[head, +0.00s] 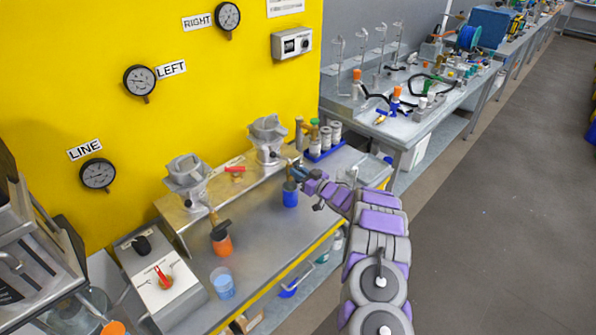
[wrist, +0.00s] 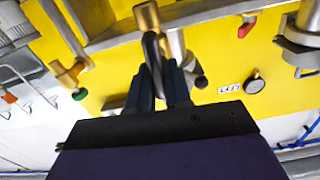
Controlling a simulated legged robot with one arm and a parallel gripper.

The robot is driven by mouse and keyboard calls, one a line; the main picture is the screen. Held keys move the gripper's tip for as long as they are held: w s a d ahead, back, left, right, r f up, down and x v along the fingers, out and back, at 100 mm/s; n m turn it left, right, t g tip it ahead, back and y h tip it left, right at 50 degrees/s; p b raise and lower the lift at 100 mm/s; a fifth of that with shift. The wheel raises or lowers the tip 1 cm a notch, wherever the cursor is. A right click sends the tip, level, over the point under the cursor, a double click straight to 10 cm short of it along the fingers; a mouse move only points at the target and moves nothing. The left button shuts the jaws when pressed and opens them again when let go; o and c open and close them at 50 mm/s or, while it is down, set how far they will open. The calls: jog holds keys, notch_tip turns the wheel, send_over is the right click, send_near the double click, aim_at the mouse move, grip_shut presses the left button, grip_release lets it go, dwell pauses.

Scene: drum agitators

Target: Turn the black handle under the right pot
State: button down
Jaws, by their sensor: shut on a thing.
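The right pot (head: 268,138) is a grey metal vessel on the bench's raised back ledge. My gripper (head: 296,173) is in front of and below it, at the brass outlet. In the wrist view my gripper (wrist: 163,82) has its two dark fingers closed around the black handle (wrist: 152,48), just below the brass valve (wrist: 146,15). In the head view the handle is mostly hidden by my gripper, and its exact angle cannot be told. A blue cup (head: 290,197) stands on the bench below my gripper.
The left pot (head: 187,174) has its own black handle (head: 221,229) above an orange cup (head: 222,246). A clear cup with blue liquid (head: 222,284) and a control box with a red knob (head: 163,279) are nearer. A blue rack (head: 325,150) stands right of the right pot.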

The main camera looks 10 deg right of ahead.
jog(key=m+p, duration=0.1)
jog(key=p, duration=0.1)
jog(key=m+p, duration=0.1)
jog(key=m, duration=0.1)
jog(key=shift+w+d+r+p, duration=0.15)
jog(key=shift+d+r+p, duration=0.05)
jog(key=shift+d+p, duration=0.15)
jog(key=m, duration=0.4)
jog(key=f+m, duration=0.1)
jog(key=m, duration=0.3)
jog(key=d+m+p, duration=0.1)
jog(key=m, duration=0.3)
jog(key=shift+w+f, duration=0.35)
jog(key=shift+f, duration=0.05)
jog(key=shift+m, duration=0.4)
jog(key=c, duration=1.1)
grip_release()
jog(key=shift+w+d+f, duration=0.1)
jog(key=shift+w+f, duration=0.05)
jog(key=shift+f, duration=0.05)
jog(key=shift+c, duration=0.2)
jog(key=shift+r, duration=0.1)
jog(key=shift+s, duration=0.2)
